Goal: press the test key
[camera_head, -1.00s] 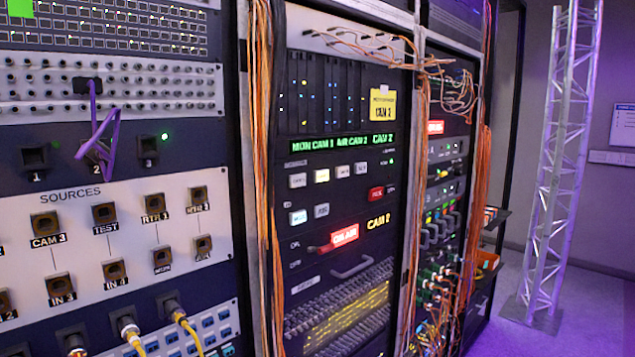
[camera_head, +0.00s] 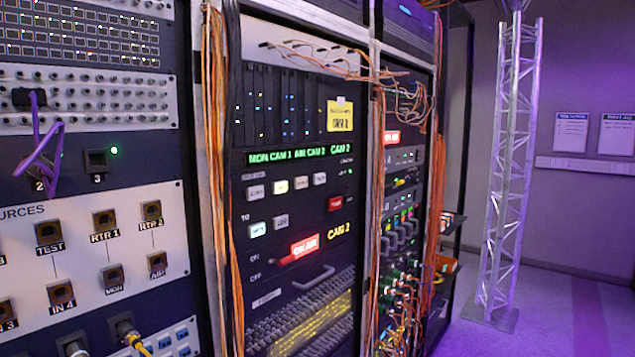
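A monitor panel in the middle rack holds a row of small keys: a white key (camera_head: 256,192), a lit cream key (camera_head: 281,187), another white key (camera_head: 301,182) and a rightmost key (camera_head: 320,179). Their legends are too small to read surely, so I cannot tell which is the test key. Below are a brightly lit key (camera_head: 258,229), a grey key (camera_head: 281,222) and a red key (camera_head: 335,203). A green display (camera_head: 300,154) above reads MON CAM 1, AIR CAM 2. A source socket labelled TEST (camera_head: 49,233) is on the left rack. Neither gripper is in view.
Orange cable bundles (camera_head: 216,150) hang between the racks. A lit ON AIR sign (camera_head: 305,245) and a handle (camera_head: 313,279) sit below the keys. A yellow note (camera_head: 340,116) is above. A truss tower (camera_head: 507,170) stands on open purple floor (camera_head: 560,310) at right.

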